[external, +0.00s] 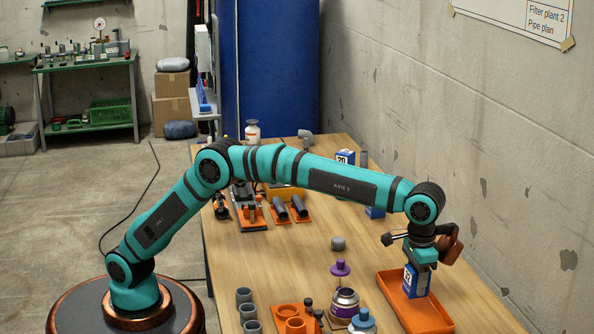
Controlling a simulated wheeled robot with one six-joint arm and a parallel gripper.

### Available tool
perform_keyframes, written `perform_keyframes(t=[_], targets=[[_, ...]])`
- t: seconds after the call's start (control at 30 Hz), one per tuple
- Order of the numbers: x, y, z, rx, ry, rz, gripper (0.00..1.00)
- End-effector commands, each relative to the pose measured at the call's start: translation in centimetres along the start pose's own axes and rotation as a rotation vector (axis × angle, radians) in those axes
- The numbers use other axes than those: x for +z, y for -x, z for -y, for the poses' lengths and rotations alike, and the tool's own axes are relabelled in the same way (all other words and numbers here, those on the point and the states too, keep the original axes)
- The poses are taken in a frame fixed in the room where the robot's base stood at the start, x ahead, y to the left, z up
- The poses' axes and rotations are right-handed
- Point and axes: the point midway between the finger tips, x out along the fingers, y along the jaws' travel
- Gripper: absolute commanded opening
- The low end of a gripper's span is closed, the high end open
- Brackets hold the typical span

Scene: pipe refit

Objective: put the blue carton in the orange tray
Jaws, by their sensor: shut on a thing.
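The blue carton (416,281) has a white label with dark print. It stands about upright over the orange tray (437,318) at the right of the table. My gripper (421,262) is above the tray and shut on the top of the carton. The carton's lower end is within the tray's outline. I cannot tell from this angle whether it touches the tray floor. The fingertips are small and partly hidden by the wrist.
A purple-topped can (344,303) and a blue-capped container (361,321) stand left of the tray. Grey pipe pieces (245,309) and an orange holder (293,317) are at the front. Another blue carton (345,157) stands at the back. The concrete wall (500,150) runs along the right.

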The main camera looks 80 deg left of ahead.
Motion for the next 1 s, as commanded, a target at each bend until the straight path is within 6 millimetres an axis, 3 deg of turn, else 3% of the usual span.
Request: perform_keyframes(t=[0.3,0.67,0.7,0.8,1.0], targets=[[0.0,-3.7,0.0,-0.001,0.000,0.001,0.24],[0.0,-4.0,0.0,0.000,0.000,0.000,0.24],[0.0,-4.0,0.0,0.000,0.000,0.000,0.51],[0.0,-4.0,0.0,0.000,0.000,0.000,0.69],[0.0,-4.0,0.0,0.000,0.000,0.000,0.69]])
